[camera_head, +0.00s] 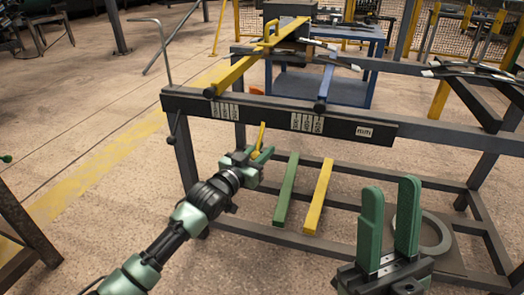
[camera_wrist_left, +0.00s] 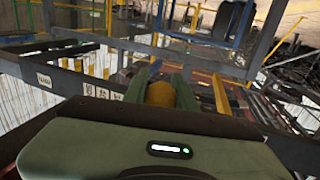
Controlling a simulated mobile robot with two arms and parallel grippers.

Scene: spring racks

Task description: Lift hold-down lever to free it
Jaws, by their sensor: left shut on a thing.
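My left gripper (camera_head: 259,157) is in front of the rack, just below its dark front beam. It is shut on a yellow lever (camera_head: 261,136), whose upper end stands up out of the fingers. In the left wrist view the lever's rounded yellow-orange end (camera_wrist_left: 160,94) sits between the two green fingers. The lever's lower end and pivot are hidden. My right gripper (camera_head: 390,222) is at the lower right, with its two green fingers upright, apart and empty.
The dark front beam (camera_head: 270,113) with white scale labels crosses above the left gripper. A green bar (camera_head: 287,190) and a yellow bar (camera_head: 318,197) lie low in the rack. A grey ring (camera_head: 436,236) lies behind the right gripper.

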